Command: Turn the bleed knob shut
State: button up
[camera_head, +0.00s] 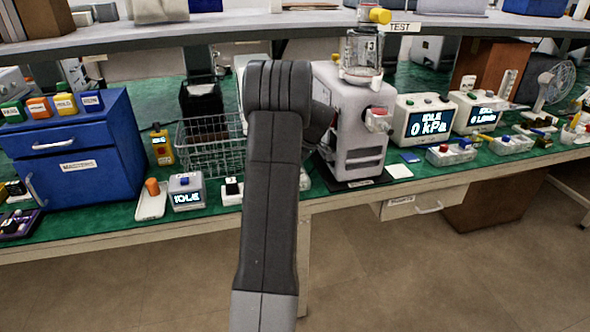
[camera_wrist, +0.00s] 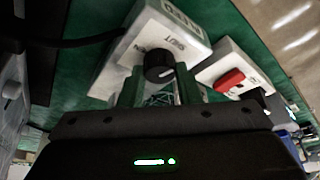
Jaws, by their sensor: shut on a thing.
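The bleed knob (camera_wrist: 159,66) is a round black knob with a pale mark, on a white box (camera_wrist: 118,72) in the wrist view. Upside-down lettering on the box includes SHUT, beside the knob. My gripper (camera_wrist: 160,86) has its two green-looking fingers on either side of the knob and is shut on it. Where the pale mark points relative to the lettering is hard to tell. In the head view my arm hides the gripper and the knob.
A white box with a red switch (camera_wrist: 230,80) stands close to the right of the knob box. A dark cable runs at the upper left. In the head view a white pump (camera_head: 350,135), a wire basket (camera_head: 210,155) and a blue cabinet (camera_head: 75,150) stand on the green bench.

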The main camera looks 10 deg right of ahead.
jog(key=shift+n+g, duration=0.4)
jog(key=shift+n, duration=0.9)
jog(key=shift+y, duration=0.3)
jog(key=o, duration=1)
jog(key=shift+c, duration=0.2)
notch_tip(320, 180, up, 10)
